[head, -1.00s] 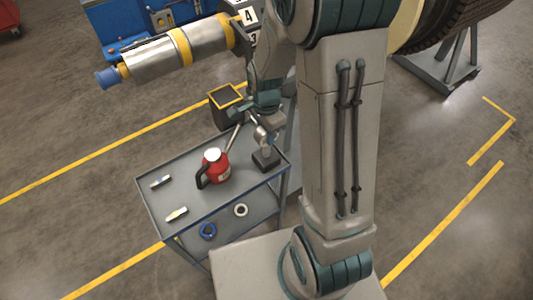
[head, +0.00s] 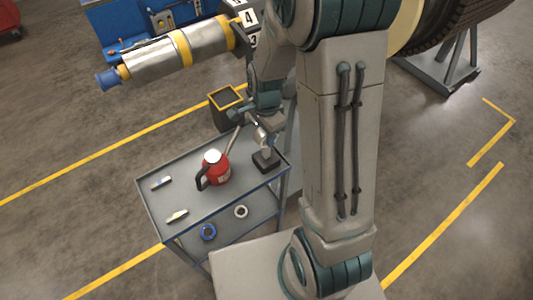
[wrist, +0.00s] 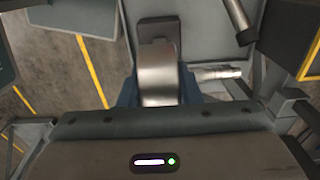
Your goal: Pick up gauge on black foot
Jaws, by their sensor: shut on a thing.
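The gauge (head: 262,137), with a pale round head on a black foot (head: 266,161), stands upright at the far right corner of the grey cart top. My gripper (head: 259,124) reaches down to it from above. In the wrist view the gauge's silvery rounded head (wrist: 158,72) sits between the two blue fingers of my gripper (wrist: 158,92), which are shut on it. The black foot (wrist: 160,27) shows beyond the head. The foot appears to be at the cart top; I cannot tell whether it touches.
On the cart (head: 230,196), a red can with a black handle (head: 215,169) stands left of the gauge. Two small tools lie at the left. A black bin (head: 226,98) stands behind. Rings lie on the lower shelf.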

